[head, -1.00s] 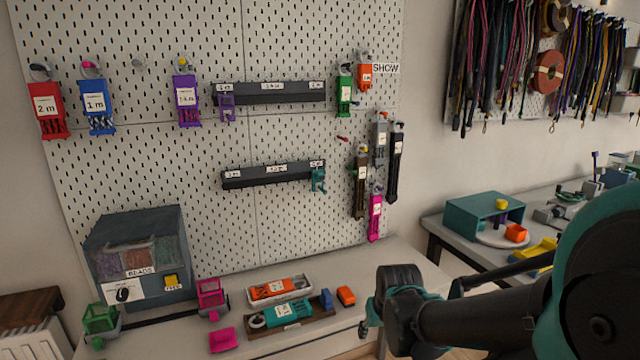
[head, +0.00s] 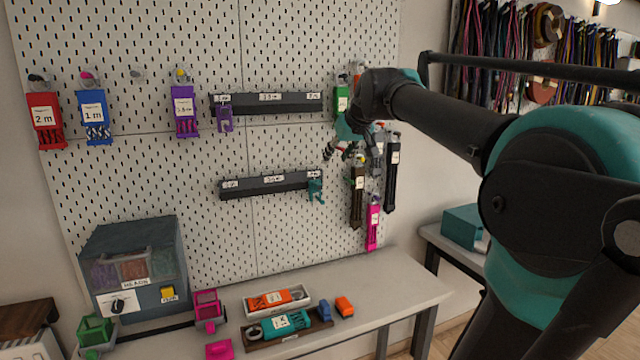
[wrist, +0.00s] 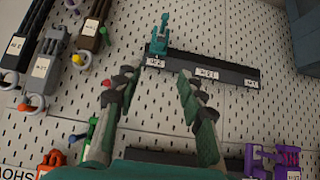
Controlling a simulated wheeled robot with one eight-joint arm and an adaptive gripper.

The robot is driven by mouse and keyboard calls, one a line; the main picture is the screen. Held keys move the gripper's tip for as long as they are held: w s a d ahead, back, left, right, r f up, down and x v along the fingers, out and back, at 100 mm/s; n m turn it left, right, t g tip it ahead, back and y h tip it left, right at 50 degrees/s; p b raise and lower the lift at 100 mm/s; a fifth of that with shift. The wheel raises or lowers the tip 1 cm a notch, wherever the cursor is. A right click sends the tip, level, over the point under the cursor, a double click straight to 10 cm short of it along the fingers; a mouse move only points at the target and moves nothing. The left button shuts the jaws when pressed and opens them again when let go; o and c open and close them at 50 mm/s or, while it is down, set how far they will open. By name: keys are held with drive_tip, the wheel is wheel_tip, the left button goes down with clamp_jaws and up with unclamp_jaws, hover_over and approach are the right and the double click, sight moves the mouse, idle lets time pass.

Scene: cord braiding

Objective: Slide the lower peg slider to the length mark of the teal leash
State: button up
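The lower peg slider is the teal piece (head: 315,188) at the right end of the lower dark rail (head: 250,187). In the wrist view, where the board appears upside down, the teal slider (wrist: 160,38) and lower rail (wrist: 222,75) lie beyond my fingertips. The rail has small white labels at both ends and near its middle; the numbers are hard to read. A teal bundle with a white label (head: 287,322), likely the teal leash, lies in a brown tray on the bench. My gripper (head: 343,152) is raised before the board, right of and above the slider. Its fingers (wrist: 157,82) are apart and empty.
Grey (wrist: 45,65) and black hanging bundles crowd the board beside my gripper. The upper rail (head: 268,103) carries a purple slider (head: 224,118) at its left. Bare board lies between the rails. The bead box (head: 135,265) stands on the bench at left.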

approach(319, 184)
drive_tip(key=x, duration=0.8)
drive_tip(key=shift+w+a+f, duration=0.1)
drive_tip(key=shift+w+f, duration=0.1)
clamp_jaws()
idle(0.4)
